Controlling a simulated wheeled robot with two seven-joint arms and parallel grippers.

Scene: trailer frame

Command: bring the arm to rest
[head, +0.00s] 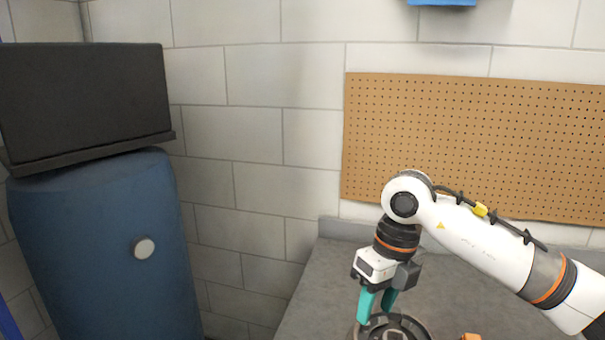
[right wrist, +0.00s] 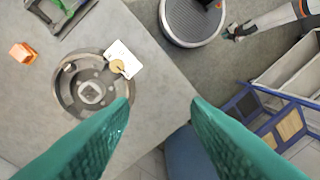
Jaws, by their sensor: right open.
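My right gripper (head: 375,308) points down over the grey bench, just above or beside a round dark metal part with a ring of holes (head: 408,325). Its two teal fingers are apart. In the right wrist view the fingers (right wrist: 160,106) stand wide with nothing between them, and the round part (right wrist: 68,97) lies to the left, near the left fingertip. My right arm reaches in from the right, bent at the wrist. A white arm at the top right of the wrist view seems to be my left one; its dark end (right wrist: 236,32) is too small to read.
A white card with a brass-coloured piece (right wrist: 118,66) lies by the round part. An orange block (right wrist: 22,53) is farther left. The bench (head: 318,290) ends at a corner. A blue barrel (head: 100,250) with a black box (head: 85,100) stands left; a pegboard (head: 470,140) hangs behind.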

